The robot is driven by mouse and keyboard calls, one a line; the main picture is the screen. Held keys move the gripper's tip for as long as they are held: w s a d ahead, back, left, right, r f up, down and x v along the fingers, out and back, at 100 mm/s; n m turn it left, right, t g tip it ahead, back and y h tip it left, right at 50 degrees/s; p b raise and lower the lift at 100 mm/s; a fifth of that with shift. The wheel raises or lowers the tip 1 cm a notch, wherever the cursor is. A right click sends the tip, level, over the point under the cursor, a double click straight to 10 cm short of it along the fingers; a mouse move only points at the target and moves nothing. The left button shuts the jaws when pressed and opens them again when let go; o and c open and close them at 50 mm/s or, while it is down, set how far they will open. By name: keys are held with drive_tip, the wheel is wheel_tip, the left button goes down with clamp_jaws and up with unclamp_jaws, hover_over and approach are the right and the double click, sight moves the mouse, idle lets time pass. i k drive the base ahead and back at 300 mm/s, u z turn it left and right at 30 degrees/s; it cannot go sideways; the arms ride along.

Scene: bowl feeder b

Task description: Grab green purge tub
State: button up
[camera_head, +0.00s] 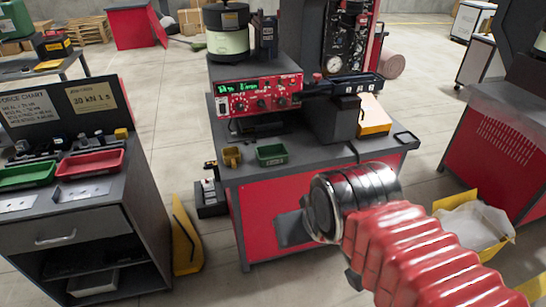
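A small green tub (271,154) stands on the dark top of the red workbench, near its front left edge. It is open at the top, and I see nothing clearly inside it. My arm, with a red ribbed sleeve and a shiny metal wrist, comes in from the lower right. The wrist is in front of the workbench, right of and below the tub in the picture, and apart from it. A dark flat shape (293,228) left of the wrist may be part of my gripper or of the bench front. I cannot make out the fingertips.
A small yellow-brown cup (232,157) stands just left of the tub. Behind it is a red control unit (258,97) with a green display. A grey cabinet (75,222) at left holds a green tray (28,174) and a red tray (91,163). Floor between is mostly clear.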

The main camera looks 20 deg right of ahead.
sight(272, 155)
drive_tip(key=k, duration=0.65)
drive_tip(key=u, duration=0.5)
drive_tip(key=i, duration=0.7)
drive_tip(key=u, duration=0.55)
drive_tip(key=i, duration=0.85)
drive_tip(key=z, duration=0.6)
drive_tip(key=i, duration=0.65)
drive_tip(key=z, duration=0.5)
